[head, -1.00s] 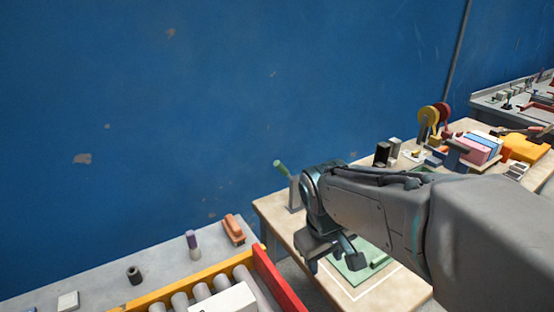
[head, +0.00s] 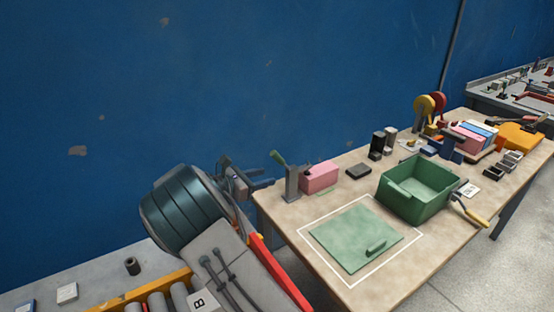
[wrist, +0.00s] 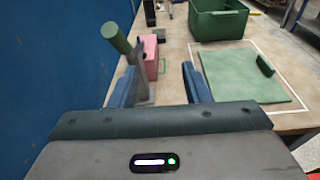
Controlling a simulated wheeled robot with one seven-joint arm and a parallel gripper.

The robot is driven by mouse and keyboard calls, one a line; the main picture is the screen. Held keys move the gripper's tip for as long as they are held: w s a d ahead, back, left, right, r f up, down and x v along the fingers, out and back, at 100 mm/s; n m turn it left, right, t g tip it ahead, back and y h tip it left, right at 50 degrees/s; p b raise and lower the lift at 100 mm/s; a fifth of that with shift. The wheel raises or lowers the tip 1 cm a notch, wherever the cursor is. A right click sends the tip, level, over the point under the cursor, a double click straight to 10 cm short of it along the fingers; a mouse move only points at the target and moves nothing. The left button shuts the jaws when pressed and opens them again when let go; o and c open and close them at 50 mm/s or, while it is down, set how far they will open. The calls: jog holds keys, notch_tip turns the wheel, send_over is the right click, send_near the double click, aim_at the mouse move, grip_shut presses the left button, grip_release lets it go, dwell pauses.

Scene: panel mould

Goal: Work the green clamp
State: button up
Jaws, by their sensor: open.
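The green clamp is a grey upright post (head: 292,184) with a lever ending in a green handle (head: 278,157), at the bench's left corner by the wall. Its handle tilts up and to the left. In the wrist view, the green handle (wrist: 115,38) stands large at the upper left, above the left finger. My gripper (head: 249,175) is open and empty, just left of the clamp. In the wrist view, my gripper (wrist: 160,82) has its fingers apart, with the clamp's post between or beyond them; I cannot tell which. No contact shows.
A pink block (head: 320,177) stands just right of the clamp. A green panel (head: 352,238) with a handle lies inside a white outline. A green bin (head: 412,203) stands behind it. The blue wall (head: 250,80) is close behind the clamp.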

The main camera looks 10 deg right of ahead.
aim_at(278, 158)
jog(key=w+a+n+t, duration=0.3)
jog(key=a, duration=0.2)
jog(key=shift+h, duration=0.3)
jog(key=x, duration=0.4)
jog(key=p+x, duration=0.1)
jog(key=x, duration=0.4)
jog(key=p+x, duration=0.1)
jog(key=x, duration=0.3)
jog(key=shift+s+d+f, duration=0.15)
jog(key=shift+d, duration=0.2)
